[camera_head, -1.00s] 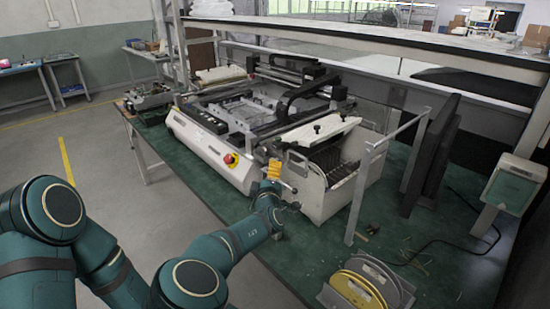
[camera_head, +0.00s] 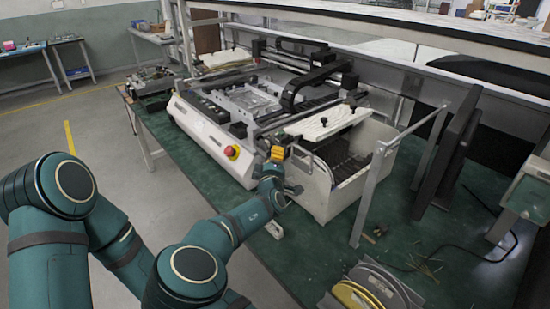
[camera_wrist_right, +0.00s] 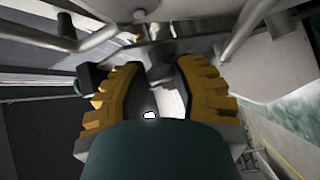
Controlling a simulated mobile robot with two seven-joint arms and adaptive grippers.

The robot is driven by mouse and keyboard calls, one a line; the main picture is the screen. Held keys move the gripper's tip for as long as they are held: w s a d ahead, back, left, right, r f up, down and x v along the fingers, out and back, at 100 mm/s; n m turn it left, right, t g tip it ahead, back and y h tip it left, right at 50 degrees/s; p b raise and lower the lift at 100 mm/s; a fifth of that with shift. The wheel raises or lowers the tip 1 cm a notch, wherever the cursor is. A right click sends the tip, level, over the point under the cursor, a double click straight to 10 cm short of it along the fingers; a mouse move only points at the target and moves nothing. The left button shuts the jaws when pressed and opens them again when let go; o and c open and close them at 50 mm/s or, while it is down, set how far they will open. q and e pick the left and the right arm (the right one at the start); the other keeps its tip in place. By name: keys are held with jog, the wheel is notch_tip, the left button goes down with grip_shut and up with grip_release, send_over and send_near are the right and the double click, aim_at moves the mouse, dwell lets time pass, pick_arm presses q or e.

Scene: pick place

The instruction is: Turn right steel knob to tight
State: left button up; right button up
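My right gripper (camera_head: 277,155), with yellow finger pads, is at the front corner of the white machine (camera_head: 208,139), beside its open white bin (camera_head: 345,190). In the right wrist view the gripper (camera_wrist_right: 162,66) has its fingers apart with a gap between them, and nothing is clearly held. A small round steel part (camera_wrist_right: 139,15), possibly the steel knob, shows beyond the fingertips near metal rods. I cannot tell which knob is the right one or how tight it is. In the head view the arm and gripper hide part of this corner. My left gripper is not in view.
A red and yellow button (camera_head: 232,152) is on the machine front, left of the gripper. A metal frame post (camera_head: 365,205) stands right of the bin. Yellow reels (camera_head: 360,297) lie at the front right.

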grip_shut()
jog(key=shift+m+t, duration=0.6)
jog(key=o, duration=0.8)
grip_release()
jog(key=shift+c, duration=0.2)
